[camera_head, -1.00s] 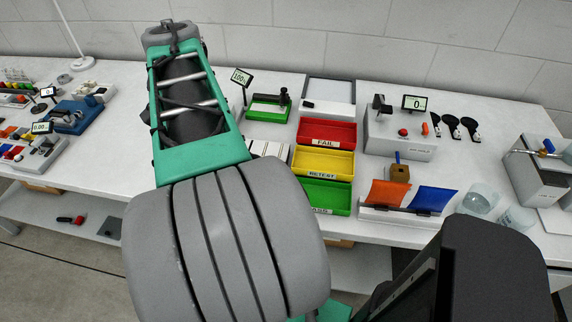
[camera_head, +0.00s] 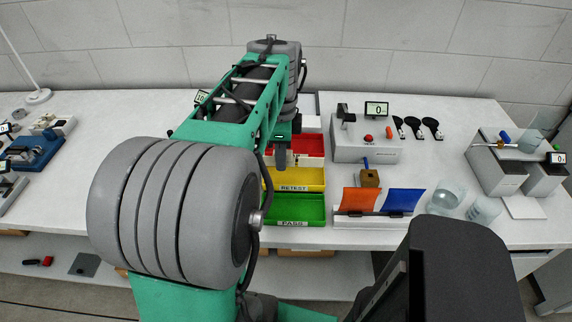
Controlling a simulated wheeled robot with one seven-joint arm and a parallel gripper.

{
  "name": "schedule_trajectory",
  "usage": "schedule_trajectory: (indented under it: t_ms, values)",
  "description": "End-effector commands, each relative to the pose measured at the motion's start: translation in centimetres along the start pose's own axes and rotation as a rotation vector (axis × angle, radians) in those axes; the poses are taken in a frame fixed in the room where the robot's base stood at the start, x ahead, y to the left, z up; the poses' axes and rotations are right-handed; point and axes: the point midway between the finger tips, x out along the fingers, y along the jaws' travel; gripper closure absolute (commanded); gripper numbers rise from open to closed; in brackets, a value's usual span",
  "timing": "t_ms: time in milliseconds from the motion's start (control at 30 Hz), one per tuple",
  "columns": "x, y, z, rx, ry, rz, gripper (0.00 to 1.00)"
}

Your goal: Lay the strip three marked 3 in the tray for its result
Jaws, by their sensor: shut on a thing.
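My gripper (camera_head: 282,156) shows only as a small dark part at the arm's far end, above the red and yellow trays. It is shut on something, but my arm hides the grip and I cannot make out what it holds. The red tray (camera_head: 312,147) is at the back, partly covered by my arm. The yellow tray (camera_head: 317,180), labelled RETEST, is in the middle. The green tray (camera_head: 300,207), labelled PASS, is at the front and looks empty. I see no strip marked 3.
Right of the trays stand a rack (camera_head: 372,221) with an orange and a blue flap, a brown block (camera_head: 369,179), a grey device with a display (camera_head: 360,149) and clear beakers (camera_head: 445,200). A grey machine (camera_head: 500,172) is farther right. Bare table lies behind it.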

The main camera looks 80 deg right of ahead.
Motion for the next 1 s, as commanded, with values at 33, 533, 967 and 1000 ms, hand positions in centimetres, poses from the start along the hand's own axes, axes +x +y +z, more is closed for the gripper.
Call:
schedule_trajectory:
  t_ms: [33, 533, 967, 1000]
  values:
    - [1.0, -0.8, -0.2, 0.0, 0.0, 0.003, 1.0]
    - [6.7, -3.0, -0.9, -0.002, 0.0, -0.003, 1.0]
    - [7.6, -2.9, -0.9, -0.002, 0.0, -0.002, 1.0]
    - [7.7, -2.9, -0.9, -0.002, 0.0, -0.002, 1.0]
